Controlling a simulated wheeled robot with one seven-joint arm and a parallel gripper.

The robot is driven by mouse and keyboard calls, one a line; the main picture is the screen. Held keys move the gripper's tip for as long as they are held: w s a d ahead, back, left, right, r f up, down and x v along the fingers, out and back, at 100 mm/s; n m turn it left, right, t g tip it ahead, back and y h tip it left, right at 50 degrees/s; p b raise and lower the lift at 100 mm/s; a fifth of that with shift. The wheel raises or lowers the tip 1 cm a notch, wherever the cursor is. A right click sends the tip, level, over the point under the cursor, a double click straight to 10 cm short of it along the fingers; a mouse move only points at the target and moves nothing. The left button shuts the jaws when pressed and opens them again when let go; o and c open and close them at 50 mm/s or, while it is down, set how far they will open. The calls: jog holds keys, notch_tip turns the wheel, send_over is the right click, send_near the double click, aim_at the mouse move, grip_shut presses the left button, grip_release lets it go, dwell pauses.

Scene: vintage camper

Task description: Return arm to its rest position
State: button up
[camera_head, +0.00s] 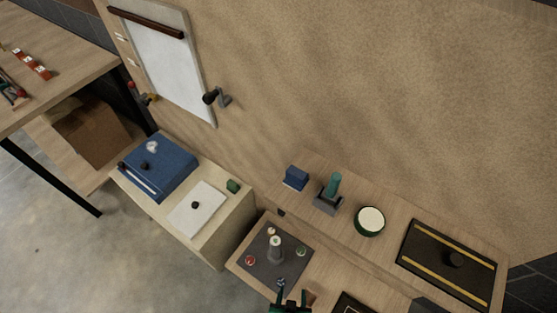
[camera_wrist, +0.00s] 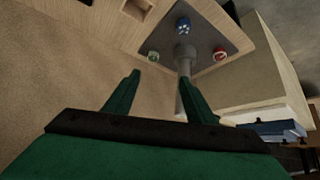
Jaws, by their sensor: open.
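My gripper (camera_wrist: 165,95) fills the lower part of the wrist view, with two dark green fingers set apart and nothing between them. In the head view my gripper (camera_head: 288,303) shows only at the bottom edge, just below a grey panel (camera_head: 262,272). The panel carries a grey post (camera_head: 275,250) and several coloured knobs. In the wrist view the grey post (camera_wrist: 184,70) stands beyond the right finger. I cannot tell whether they touch. Most of my arm is out of view.
A shelf holds a blue block (camera_head: 296,177), a green-handled lever (camera_head: 333,187), a round green-rimmed bowl (camera_head: 369,221) and a black panel with yellow stripes (camera_head: 449,265). A cabinet with a blue box (camera_head: 160,168) stands left. A crank (camera_head: 217,97) juts from the wall.

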jog(key=s+a+r+t, duration=0.1)
jog(key=s+r+t, duration=0.1)
jog(key=r, duration=0.8)
jog(key=s+a+r+n+t+y, duration=0.1)
jog(key=s+a+r+t, duration=0.1)
jog(key=r, duration=0.8)
jog(key=s+a+r+t, duration=0.1)
jog(key=r+t, duration=0.3)
jog(key=r, duration=0.6)
jog(key=shift+s+a, duration=0.3)
jog(key=shift+s, duration=0.4)
jog(key=c, duration=0.5)
jog(key=shift+d, duration=0.1)
